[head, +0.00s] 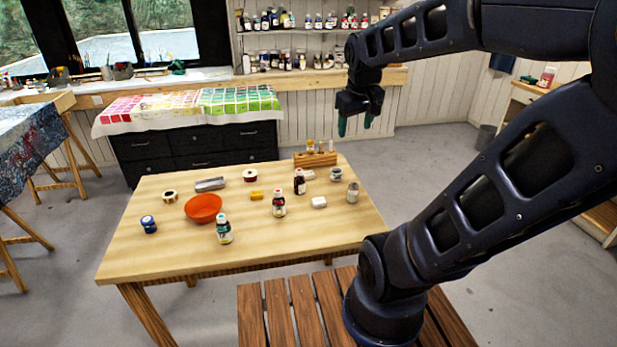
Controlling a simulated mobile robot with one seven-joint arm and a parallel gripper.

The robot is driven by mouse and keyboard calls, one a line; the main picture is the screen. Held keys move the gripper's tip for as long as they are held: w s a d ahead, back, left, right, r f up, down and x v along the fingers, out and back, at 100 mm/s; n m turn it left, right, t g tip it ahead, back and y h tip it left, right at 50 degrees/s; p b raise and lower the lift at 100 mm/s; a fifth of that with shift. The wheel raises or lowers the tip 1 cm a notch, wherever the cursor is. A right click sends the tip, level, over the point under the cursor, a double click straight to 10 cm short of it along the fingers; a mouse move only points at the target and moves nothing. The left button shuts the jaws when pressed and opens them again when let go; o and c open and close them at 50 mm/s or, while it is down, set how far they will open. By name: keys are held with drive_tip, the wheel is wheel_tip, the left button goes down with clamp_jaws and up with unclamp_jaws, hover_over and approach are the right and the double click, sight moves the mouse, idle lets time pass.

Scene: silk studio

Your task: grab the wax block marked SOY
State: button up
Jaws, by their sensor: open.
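Small block-like things lie on the wooden table (150,245): a white block (318,203) at the right of the middle, a second whitish block (308,175) farther back, and a yellow block (256,195) near the middle. No lettering can be read on any of them, so I cannot tell which is marked SOY. My gripper (356,124) is open, with its green fingertips pointing down. It hangs high, beyond the table's back right side in the picture, apart from all the blocks.
An orange bowl (203,208), bottles (223,230) (279,205) (299,183), a blue jar (149,225), a grey jar (353,192), a red-and-white spool (250,176) and a wooden rack (315,158) stand around the blocks. The table's front right is clear.

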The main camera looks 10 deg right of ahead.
drive_tip(key=w+a+f+n+g+h, duration=0.1)
drive_tip(key=w+n, duration=0.1)
drive_tip(key=w, duration=0.4)
drive_tip(key=w+f+n, duration=0.2)
drive_tip(key=w+n, duration=0.1)
drive_tip(key=w, duration=0.4)
drive_tip(key=n+g+h, duration=0.2)
drive_tip(key=n+h, duration=0.1)
drive_tip(key=n, duration=0.9)
hover_over(308, 173)
drive_tip(key=a, duration=0.3)
drive_tip(key=f, duration=3.1)
drive_tip(key=shift+s+d, duration=0.1)
drive_tip(key=shift+s, duration=0.3)
drive_tip(key=shift+x, duration=2.95)
drive_tip(key=shift+w, duration=0.15)
drive_tip(key=c, duration=1.1)
